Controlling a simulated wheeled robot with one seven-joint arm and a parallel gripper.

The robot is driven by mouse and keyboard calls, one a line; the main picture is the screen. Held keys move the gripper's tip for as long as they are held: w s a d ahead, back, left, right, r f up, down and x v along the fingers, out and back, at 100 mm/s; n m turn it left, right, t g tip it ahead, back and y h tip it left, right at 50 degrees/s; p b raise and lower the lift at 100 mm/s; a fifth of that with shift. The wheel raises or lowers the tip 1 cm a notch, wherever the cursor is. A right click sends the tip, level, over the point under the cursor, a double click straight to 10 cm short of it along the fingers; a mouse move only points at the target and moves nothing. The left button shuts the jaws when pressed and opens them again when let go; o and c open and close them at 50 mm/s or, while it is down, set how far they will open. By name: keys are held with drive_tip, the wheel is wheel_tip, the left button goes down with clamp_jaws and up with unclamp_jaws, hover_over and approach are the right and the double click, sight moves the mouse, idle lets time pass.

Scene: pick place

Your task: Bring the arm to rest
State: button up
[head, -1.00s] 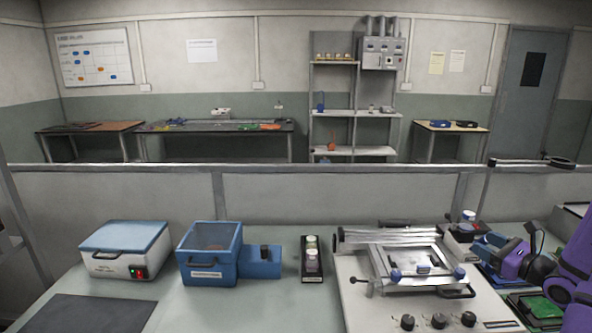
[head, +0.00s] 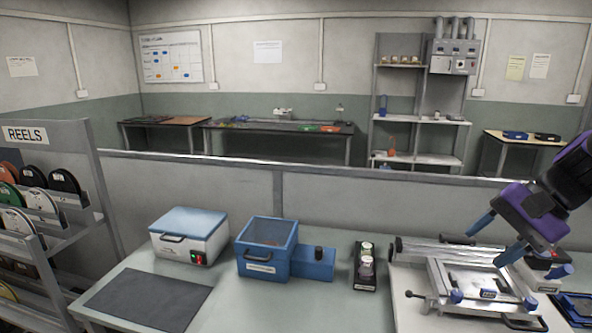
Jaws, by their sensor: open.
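My gripper (head: 486,248) is at the right of the head view, with a purple body and two blue fingers. The fingers are spread apart with nothing between them. They point down and left, in front of or above the silver printing frame (head: 470,279) on the pale bench machine. Part of that machine is hidden behind my gripper and arm. How far the fingertips are above the frame cannot be told.
On the bench (head: 222,306) stand a white box with a blue lid (head: 190,236), a blue bin (head: 262,252), a dark tray with small jars (head: 364,272) and a dark mat (head: 148,300). A reel rack (head: 60,230) stands at the left. A low partition (head: 235,185) runs behind.

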drive_tip(key=s+a+r+n+t+h, duration=0.1)
drive_tip(key=s+r+n+t+h, duration=0.2)
drive_tip(key=s+r+n+h, duration=0.4)
drive_tip(key=shift+s+a+r+n, duration=0.3)
drive_tip(key=shift+s+n, duration=0.6)
drive_tip(key=shift+s, duration=0.6)
drive_tip(key=shift+t, duration=0.3)
